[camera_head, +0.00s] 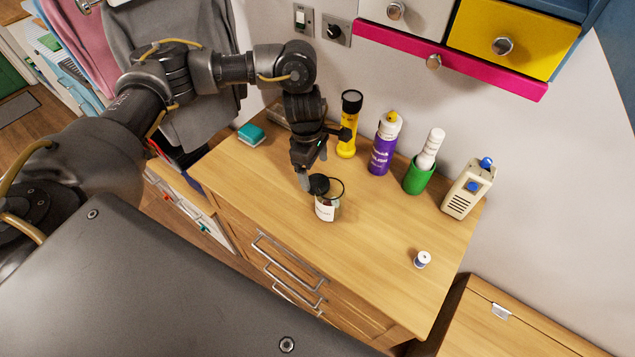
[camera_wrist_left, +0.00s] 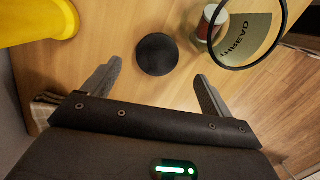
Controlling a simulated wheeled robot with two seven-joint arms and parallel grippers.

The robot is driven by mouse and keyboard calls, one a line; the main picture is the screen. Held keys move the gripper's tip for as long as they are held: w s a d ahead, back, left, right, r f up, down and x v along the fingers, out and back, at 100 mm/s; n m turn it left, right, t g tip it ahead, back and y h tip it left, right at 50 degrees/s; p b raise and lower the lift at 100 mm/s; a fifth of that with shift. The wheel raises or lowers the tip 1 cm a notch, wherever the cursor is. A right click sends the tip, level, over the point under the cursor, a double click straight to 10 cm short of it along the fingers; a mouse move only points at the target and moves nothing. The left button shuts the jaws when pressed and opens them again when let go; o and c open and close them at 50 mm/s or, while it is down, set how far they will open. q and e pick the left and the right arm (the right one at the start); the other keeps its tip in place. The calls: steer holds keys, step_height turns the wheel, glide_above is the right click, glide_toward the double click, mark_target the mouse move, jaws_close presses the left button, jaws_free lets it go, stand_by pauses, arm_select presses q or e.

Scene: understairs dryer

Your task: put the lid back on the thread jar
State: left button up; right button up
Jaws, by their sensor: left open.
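The thread jar (camera_head: 325,212) stands upright and uncovered on the wooden dresser top. It is clear, with a dark rim and a pale label; in the left wrist view its label (camera_wrist_left: 250,33) reads "THREAD" and something red and white shows inside. The round black lid (camera_head: 319,184) is beside the jar; it also shows in the left wrist view (camera_wrist_left: 157,54), between and just beyond the fingertips. My left gripper (camera_wrist_left: 158,72) is open and points down over the lid, with one finger on either side. Whether the fingers touch the lid is unclear. My right gripper is out of view.
A yellow flashlight (camera_head: 347,125) stands close behind my left gripper. A purple bottle (camera_head: 381,155), a green cup (camera_head: 418,177) and a beige device (camera_head: 467,190) line the wall. A small spool (camera_head: 422,259) stands at the right.

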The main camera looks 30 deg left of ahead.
mark_target(317, 182)
arm_select(q)
steer(key=shift+w+d+f+p, duration=0.15)
steer(key=shift+f+p, duration=0.15)
steer(key=shift+f, duration=1)
steer(key=shift+w+d+f+p, duration=0.15)
steer(key=shift+f+p, duration=0.15)
steer(key=shift+f, duration=1)
steer(key=shift+s, duration=0.1)
steer(key=c, duration=1)
